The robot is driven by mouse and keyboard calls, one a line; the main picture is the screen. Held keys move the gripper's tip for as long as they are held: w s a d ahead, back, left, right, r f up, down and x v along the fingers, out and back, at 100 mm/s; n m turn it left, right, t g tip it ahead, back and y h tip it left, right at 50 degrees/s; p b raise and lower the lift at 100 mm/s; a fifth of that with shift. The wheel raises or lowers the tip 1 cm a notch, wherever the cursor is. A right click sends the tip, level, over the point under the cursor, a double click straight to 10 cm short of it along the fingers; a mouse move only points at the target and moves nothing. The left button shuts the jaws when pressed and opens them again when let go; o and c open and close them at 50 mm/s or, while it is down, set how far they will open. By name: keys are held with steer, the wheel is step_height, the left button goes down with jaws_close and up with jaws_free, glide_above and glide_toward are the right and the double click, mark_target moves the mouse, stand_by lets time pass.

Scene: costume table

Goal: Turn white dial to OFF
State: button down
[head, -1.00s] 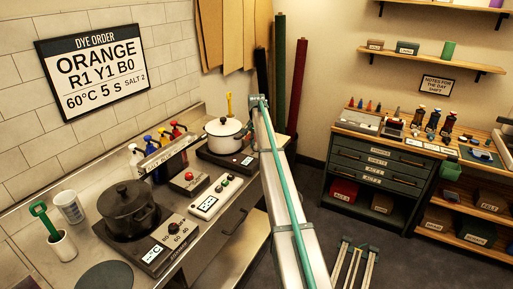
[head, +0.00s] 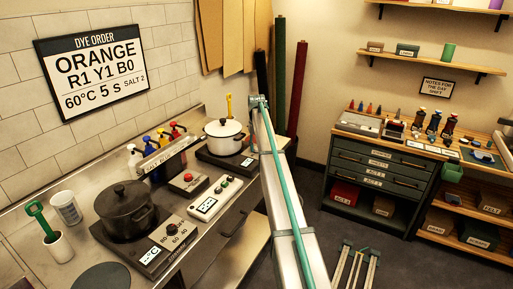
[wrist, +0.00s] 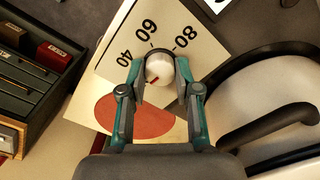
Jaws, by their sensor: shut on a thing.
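The white dial (wrist: 159,68) is a round knob with a short red mark, on a cream panel (wrist: 190,35) printed 40, 60 and 80. My gripper (wrist: 159,75) is shut on the dial, with one teal finger on each side. The red mark points toward the lower left, below the 40. No OFF lettering shows in the wrist view. In the head view my arm's far end is near the white pot (head: 223,137), and my fingers and the dial cannot be made out there.
The white pot's black handle (wrist: 270,125) is close on the right in the wrist view. A black pot (head: 125,210) on its hotplate stands nearer on the counter. A drawer cabinet (head: 375,175) stands at right.

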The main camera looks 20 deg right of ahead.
mark_target(256, 147)
steer(key=shift+n, duration=0.3)
steer(key=c, duration=0.8)
jaws_free()
steer(key=shift+r, duration=0.15)
step_height(256, 147, up, 12)
steer(key=shift+f, duration=0.15)
